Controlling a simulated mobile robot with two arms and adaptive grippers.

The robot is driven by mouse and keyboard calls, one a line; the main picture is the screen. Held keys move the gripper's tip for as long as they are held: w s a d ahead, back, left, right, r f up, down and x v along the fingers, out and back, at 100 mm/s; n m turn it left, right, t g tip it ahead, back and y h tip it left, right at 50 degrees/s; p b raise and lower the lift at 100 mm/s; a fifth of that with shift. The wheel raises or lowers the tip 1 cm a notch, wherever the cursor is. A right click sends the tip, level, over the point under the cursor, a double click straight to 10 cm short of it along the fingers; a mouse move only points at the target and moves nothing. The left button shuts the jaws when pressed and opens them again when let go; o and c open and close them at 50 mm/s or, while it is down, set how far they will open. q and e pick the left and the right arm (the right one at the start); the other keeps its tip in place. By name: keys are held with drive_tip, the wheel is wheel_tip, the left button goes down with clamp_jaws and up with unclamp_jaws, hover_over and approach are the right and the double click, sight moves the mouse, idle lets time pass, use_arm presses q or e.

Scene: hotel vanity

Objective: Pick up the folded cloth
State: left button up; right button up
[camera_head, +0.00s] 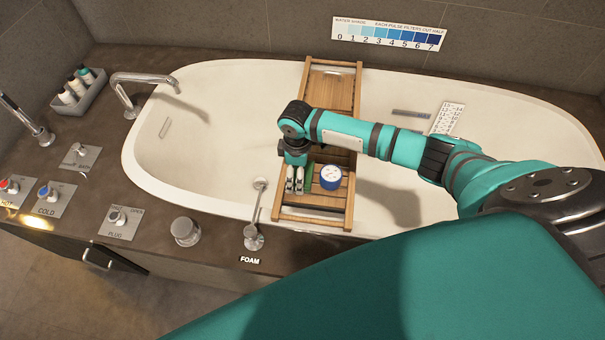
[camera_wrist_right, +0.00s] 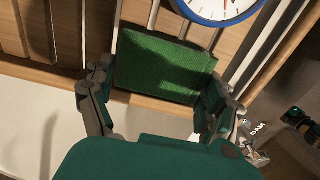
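The folded cloth (camera_wrist_right: 160,65) is a green, flat-folded rectangle, seen large in the right wrist view. In the head view only a narrow green strip of the cloth (camera_head: 309,176) shows, partly hidden by my right gripper. The cloth lies on the wooden bath tray (camera_head: 347,205). My right gripper (camera_head: 295,186) is over the tray, pointing down. In the wrist view its fingers (camera_wrist_right: 158,85) are spread wide, one near each side edge of the cloth. I cannot tell whether they touch it. My left gripper is not in view.
A round blue clock (camera_head: 330,177) with a white face stands right beside the cloth. The tray spans the white bathtub (camera_head: 215,130). A foam tap (camera_head: 254,238) stands on the near rim. A bottle caddy (camera_head: 82,92) is at far left.

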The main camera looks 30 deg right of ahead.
drive_tip(key=shift+c, duration=1.4)
wheel_tip(320, 180, up, 10)
drive_tip(key=shift+p, duration=0.65)
